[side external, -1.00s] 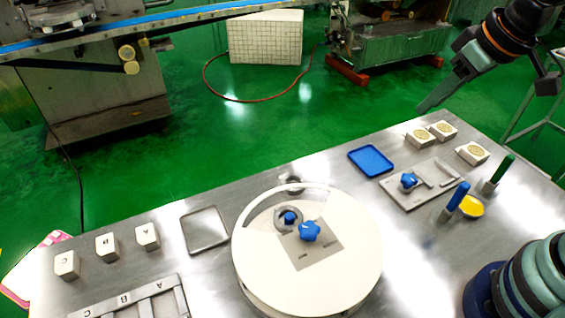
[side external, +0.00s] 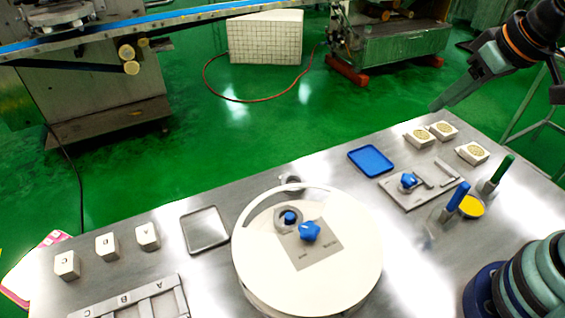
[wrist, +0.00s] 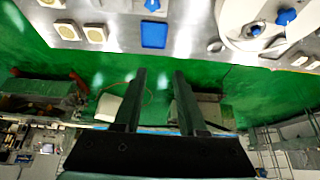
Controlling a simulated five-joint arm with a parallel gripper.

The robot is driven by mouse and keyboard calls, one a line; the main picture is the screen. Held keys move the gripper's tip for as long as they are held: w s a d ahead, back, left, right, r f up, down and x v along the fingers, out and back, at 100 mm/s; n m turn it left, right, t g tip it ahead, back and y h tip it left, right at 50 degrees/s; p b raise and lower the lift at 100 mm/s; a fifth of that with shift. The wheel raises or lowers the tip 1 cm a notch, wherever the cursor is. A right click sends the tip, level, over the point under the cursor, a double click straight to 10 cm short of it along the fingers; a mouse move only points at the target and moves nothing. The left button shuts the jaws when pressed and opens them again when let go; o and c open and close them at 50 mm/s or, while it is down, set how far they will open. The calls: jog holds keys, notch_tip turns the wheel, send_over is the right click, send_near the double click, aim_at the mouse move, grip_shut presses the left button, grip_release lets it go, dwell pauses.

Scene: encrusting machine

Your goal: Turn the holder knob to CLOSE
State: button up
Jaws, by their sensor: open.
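Two blue star-shaped knobs show, and I cannot tell which is the holder knob. One knob (side external: 311,231) sits on a grey plate with small dark lettering, on top of the white round drum (side external: 345,262); the lettering is too small to read. The other knob (side external: 408,180) sits on a flat metal fixture plate (side external: 420,198) at the right. My gripper (side external: 436,106) is open and empty, above the green floor beyond the table's back edge, touching neither knob. In the wrist view my gripper (wrist: 160,73) has its fingers apart, and both knobs show near the top edge.
A blue tray (side external: 371,161), several pale square blocks (side external: 443,130), a blue upright handle (side external: 458,196) and a green one (side external: 502,170) stand around the fixture plate. A metal tray (side external: 205,230) and lettered blocks (side external: 107,247) lie left of the drum.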

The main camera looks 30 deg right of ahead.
jog(key=o, duration=0.4)
jog(key=shift+w+a, duration=0.1)
jog(key=shift+a, duration=0.15)
jog(key=shift+c, duration=0.2)
jog(key=n+g, duration=0.4)
jog(key=g, duration=0.2)
send_over(310, 228)
notch_tip(310, 228, down, 5)
notch_tip(310, 228, down, 12)
jog(key=shift+r, duration=0.15)
grip_shut()
